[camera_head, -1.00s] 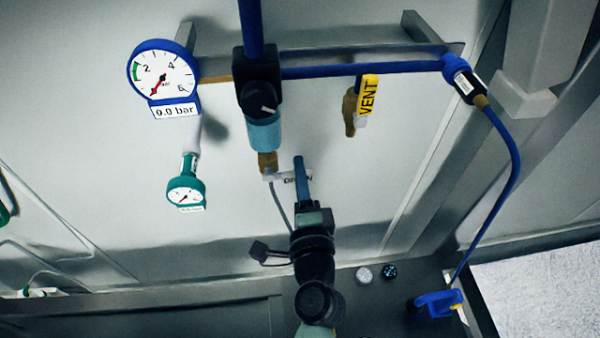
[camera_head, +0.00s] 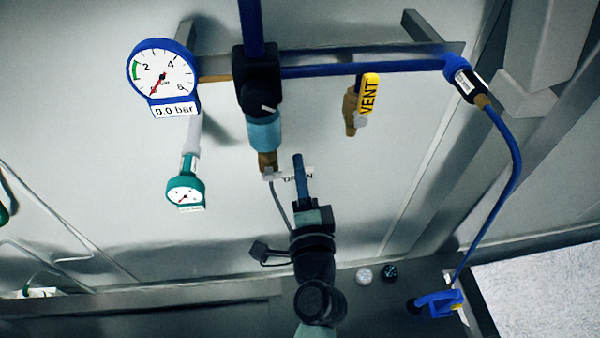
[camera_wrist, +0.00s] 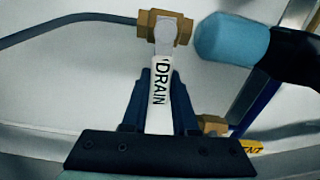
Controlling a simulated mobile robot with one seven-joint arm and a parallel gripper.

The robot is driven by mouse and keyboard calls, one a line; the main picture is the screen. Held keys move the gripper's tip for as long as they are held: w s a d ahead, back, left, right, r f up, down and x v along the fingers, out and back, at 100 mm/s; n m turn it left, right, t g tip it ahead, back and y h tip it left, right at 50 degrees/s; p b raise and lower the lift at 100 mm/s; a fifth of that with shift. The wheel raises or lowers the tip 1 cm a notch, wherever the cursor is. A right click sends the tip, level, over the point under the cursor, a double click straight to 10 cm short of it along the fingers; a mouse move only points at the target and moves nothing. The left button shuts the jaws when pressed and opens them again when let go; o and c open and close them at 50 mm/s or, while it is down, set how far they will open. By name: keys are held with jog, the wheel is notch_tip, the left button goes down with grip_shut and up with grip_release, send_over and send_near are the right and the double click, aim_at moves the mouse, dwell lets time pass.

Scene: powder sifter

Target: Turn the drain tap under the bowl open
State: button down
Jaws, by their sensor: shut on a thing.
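The drain tap shows in the wrist view as a white lever marked DRAIN (camera_wrist: 160,95) on a brass valve body (camera_wrist: 153,26). My gripper (camera_wrist: 162,80) is shut on this lever, with a dark blue finger on each side of it. The light blue bowl (camera_head: 264,131) hangs under the black regulator, with the brass drain fitting (camera_head: 267,160) below it. The bowl also shows in the wrist view (camera_wrist: 231,40). In the head view my gripper (camera_head: 299,165) is below and right of the bowl, and its finger covers part of the DRAIN label.
A brass tap with a yellow VENT handle (camera_head: 369,94) hangs from the blue pipe to the right. A large gauge (camera_head: 162,75) reads 0.0 bar, and a small green gauge (camera_head: 186,192) hangs below it. A thin grey hose (camera_head: 279,207) runs down near my gripper.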

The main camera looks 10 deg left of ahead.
jog(key=shift+s+a+r+n+b, duration=0.15)
jog(key=shift+r+n+b, duration=0.35)
jog(key=shift+n, duration=0.8)
jog(key=shift+a+r+n+b, duration=0.2)
jog(key=shift+r+n, duration=0.45)
jog(key=shift+n, duration=0.65)
jog(key=c, duration=0.7)
grip_release()
